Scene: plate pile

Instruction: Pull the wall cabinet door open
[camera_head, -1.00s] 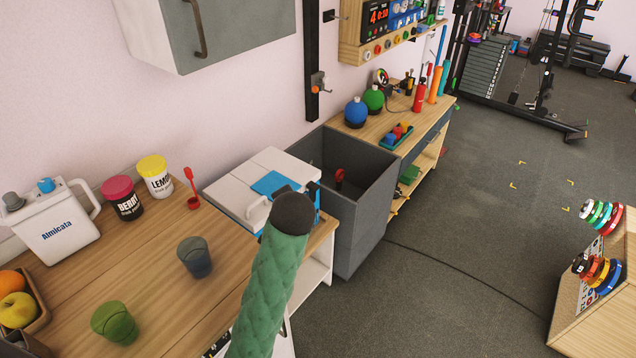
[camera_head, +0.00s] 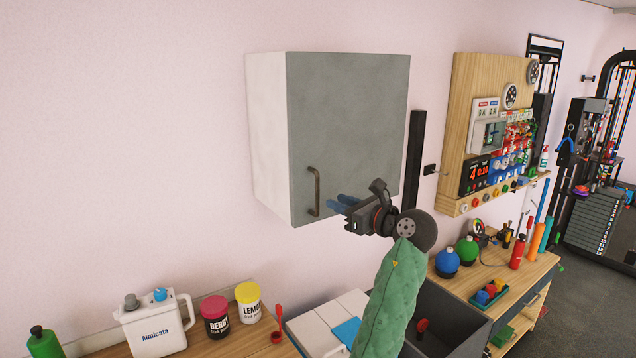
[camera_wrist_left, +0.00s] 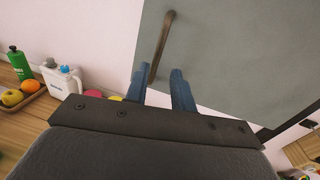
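The wall cabinet (camera_head: 268,140) hangs on the pink wall, with a white side and a grey door (camera_head: 350,120) that looks shut. The door's dark bronze bar handle (camera_head: 314,192) is upright near its lower left corner. My left gripper (camera_head: 340,203) is just right of the handle in the head view, its blue fingers pointing toward it. In the left wrist view the fingers (camera_wrist_left: 159,82) are apart with a gap between them, and the handle (camera_wrist_left: 160,45) lies just beyond the tips. Contact with the handle cannot be told. My right gripper is not in view.
Below stands a wooden counter with a white jug (camera_head: 157,325), a berry tub (camera_head: 215,318), a lemon tub (camera_head: 248,302) and a green bottle (camera_head: 44,343). A wooden wall panel (camera_head: 468,110) hangs to the right. The wall left of the cabinet is bare.

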